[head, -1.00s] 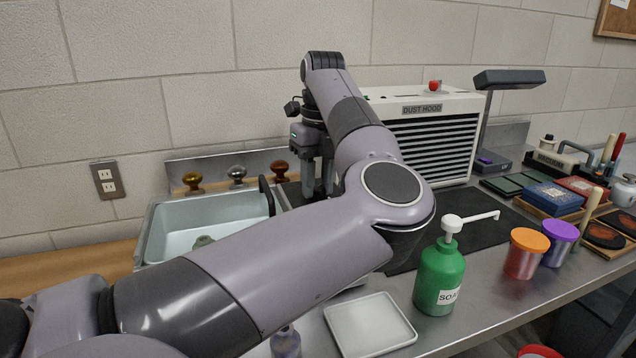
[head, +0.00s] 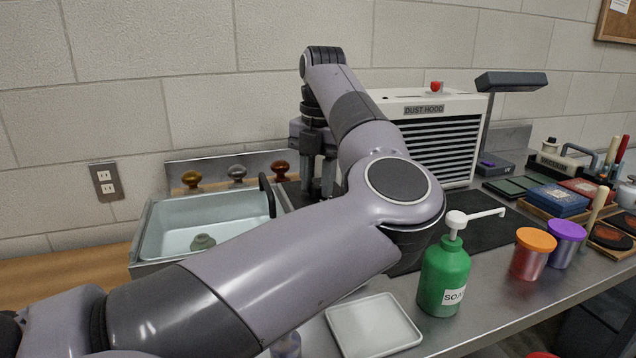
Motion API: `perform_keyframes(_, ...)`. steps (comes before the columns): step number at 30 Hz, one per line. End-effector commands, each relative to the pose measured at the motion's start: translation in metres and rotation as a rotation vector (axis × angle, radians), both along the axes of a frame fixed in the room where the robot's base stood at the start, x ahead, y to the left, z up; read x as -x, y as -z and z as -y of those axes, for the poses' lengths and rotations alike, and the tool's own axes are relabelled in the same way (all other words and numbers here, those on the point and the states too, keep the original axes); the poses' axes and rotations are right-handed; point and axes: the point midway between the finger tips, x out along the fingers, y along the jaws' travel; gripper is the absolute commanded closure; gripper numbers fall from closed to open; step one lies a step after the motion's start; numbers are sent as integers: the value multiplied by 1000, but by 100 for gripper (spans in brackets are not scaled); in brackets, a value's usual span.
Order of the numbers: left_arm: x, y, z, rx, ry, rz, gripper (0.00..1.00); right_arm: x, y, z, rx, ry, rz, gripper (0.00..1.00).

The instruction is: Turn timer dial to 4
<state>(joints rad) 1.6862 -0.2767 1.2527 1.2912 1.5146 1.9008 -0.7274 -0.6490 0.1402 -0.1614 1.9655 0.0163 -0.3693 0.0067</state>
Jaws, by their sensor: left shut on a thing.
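My left gripper (head: 318,188) points down behind my bent forearm, between the sink and the dust hood. Its two fingers are close together, shut on the timer dial, but my arm hides the fingertips' surroundings. The dial's face, its numbers and its pointer cannot be seen, so its setting cannot be read. My right gripper is not in view.
A sink basin (head: 150,236) with a grey-green lump (head: 203,242) is left of the gripper. Three knobs stand behind it. The dust hood (head: 462,150) is behind right. A green soap bottle (head: 443,272) and white tray (head: 374,328) stand in front of my arm.

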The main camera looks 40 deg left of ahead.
Motion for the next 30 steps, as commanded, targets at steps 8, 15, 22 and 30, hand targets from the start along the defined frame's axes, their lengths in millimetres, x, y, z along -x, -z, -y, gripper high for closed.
perform_keyframes(8,1,1,0,1,143,-4,100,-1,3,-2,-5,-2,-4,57)
perform_keyframes(15,1,1,0,2,194,-3,100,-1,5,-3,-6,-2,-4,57)
perform_keyframes(22,1,1,0,2,202,-3,100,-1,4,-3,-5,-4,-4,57)
perform_keyframes(30,1,1,0,2,201,-3,50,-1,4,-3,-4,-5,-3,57)
